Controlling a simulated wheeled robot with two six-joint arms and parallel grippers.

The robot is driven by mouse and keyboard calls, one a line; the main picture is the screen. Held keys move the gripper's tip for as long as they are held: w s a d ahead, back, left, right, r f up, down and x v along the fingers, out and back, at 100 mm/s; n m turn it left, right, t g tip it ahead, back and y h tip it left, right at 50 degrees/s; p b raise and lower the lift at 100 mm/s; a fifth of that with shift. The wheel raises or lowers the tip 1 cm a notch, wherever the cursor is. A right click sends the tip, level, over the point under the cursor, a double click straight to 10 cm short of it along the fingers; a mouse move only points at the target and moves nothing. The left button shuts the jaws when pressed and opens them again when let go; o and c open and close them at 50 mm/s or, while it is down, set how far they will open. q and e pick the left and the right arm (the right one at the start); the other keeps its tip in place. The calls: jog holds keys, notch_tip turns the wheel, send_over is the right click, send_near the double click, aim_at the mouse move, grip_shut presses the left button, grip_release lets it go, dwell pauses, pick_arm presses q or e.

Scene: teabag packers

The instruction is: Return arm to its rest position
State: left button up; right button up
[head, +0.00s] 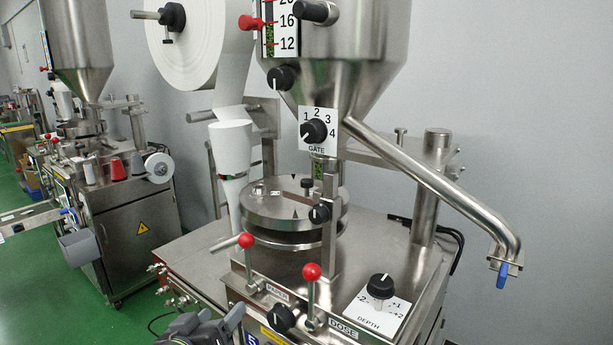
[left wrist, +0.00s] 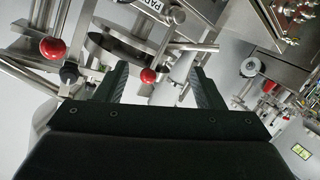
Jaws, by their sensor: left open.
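My left gripper (head: 215,325) shows at the bottom edge of the head view, in front of the teabag packing machine, left of its two red-knobbed levers. Part of it is cut off by the frame. In the left wrist view its two dark fingers (left wrist: 160,82) stand apart with nothing held between them. Beyond the fingers are the red lever knobs, one (left wrist: 149,75) seen between the fingers and one (left wrist: 52,47) to their left. In the head view the knobs are on upright levers, one (head: 246,240) left and one (head: 312,271) right. My right gripper is not in view.
The steel hopper (head: 345,60), paper roll (head: 185,45) and slanted pipe (head: 435,185) with a blue-tipped end rise above the machine. A black depth knob (head: 381,285) sits front right. A second machine (head: 125,220) stands at left on open green floor (head: 60,290).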

pick_arm(q)
jog(key=s+a+f+g+y, duration=0.3)
jog(key=s+a+f+g, duration=0.3)
jog(key=s+f, duration=0.65)
jog(key=s+a+f+g+y, duration=0.1)
jog(key=s+a+f+g, duration=0.1)
jog(key=s+a+f, duration=0.3)
jog(key=s+f+m+g, duration=0.1)
jog(key=s+f+g, duration=0.1)
jog(key=s, duration=0.5)
jog(key=s+a+f+g+y, duration=0.1)
jog(key=s+a+f, duration=0.25)
jog(key=s, duration=0.25)
notch_tip(320, 180, down, 26)
jog(key=g, duration=0.2)
jog(key=s+f, duration=1.5)
jog(key=shift+d+g+h, duration=0.25)
jog(key=shift+g+h, duration=0.05)
jog(key=shift+g, duration=0.1)
jog(key=shift+c, duration=0.2)
